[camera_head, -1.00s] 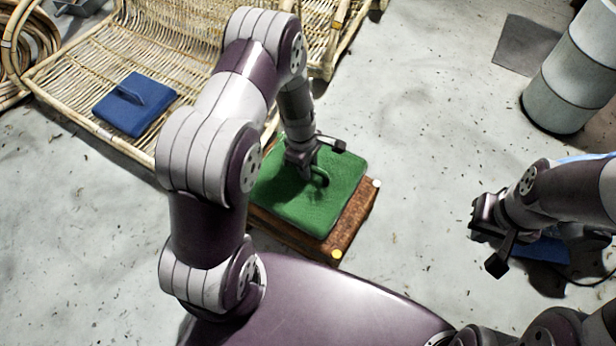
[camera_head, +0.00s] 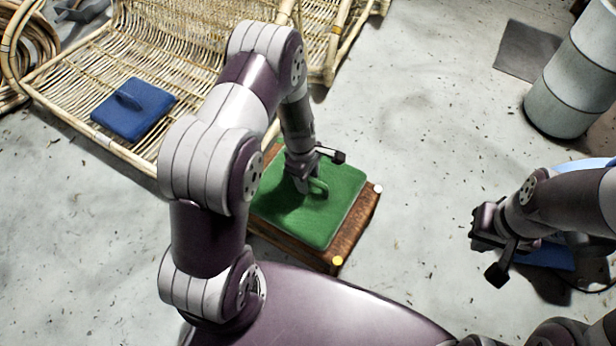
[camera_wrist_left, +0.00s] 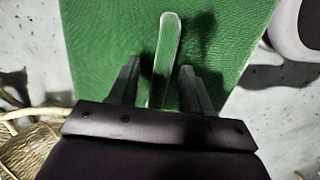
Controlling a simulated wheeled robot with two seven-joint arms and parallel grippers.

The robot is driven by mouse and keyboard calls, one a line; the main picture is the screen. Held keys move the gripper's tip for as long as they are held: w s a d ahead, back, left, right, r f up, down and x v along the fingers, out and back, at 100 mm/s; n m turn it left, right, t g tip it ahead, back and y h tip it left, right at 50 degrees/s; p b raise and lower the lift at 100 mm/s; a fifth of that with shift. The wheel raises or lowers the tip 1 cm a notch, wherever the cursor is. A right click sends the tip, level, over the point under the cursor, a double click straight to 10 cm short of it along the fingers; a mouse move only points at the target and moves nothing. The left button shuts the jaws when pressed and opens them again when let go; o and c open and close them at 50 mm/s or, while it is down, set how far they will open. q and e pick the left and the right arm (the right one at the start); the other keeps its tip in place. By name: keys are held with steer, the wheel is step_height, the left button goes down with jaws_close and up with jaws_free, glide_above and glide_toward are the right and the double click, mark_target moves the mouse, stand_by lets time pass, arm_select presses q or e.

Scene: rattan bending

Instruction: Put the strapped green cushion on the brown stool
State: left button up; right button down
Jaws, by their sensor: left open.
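The green cushion (camera_head: 328,215) lies on top of the brown stool (camera_head: 350,237), with the stool's edge showing at the right, the front and a little at the back. The cushion's raised strap (camera_wrist_left: 166,58) stands between the fingers of my left gripper (camera_wrist_left: 158,85) in the left wrist view. Those fingers are open, one on each side of the strap, with gaps visible. In the head view my left gripper (camera_head: 304,188) is low over the cushion and hides part of it. My right gripper (camera_head: 478,240) hangs at the right, away from the stool; its fingers are not clear.
A rattan seat frame (camera_head: 75,70) at the upper left carries a blue strapped cushion (camera_head: 140,112). A grey drum (camera_head: 570,85) stands at the upper right. Another blue item (camera_head: 552,256) lies under my right arm. The floor between stool and drum is clear.

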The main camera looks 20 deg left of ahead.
arm_select(q)
step_height(320, 180, up, 11)
steer(key=a+p, duration=0.1)
steer(key=p, duration=0.5)
steer(key=s+d+r+m+t+y, duration=0.1)
steer(key=s+r+m, duration=0.5)
steer(key=r+m, duration=0.2)
steer(key=s+d+r+m+t, duration=0.1)
steer(key=s+r+m, duration=0.5)
steer(key=r+m, duration=0.25)
step_height(320, 180, up, 37)
steer(key=p, duration=3.6)
steer(key=shift+f+p, duration=0.2)
steer(key=shift+p, duration=0.1)
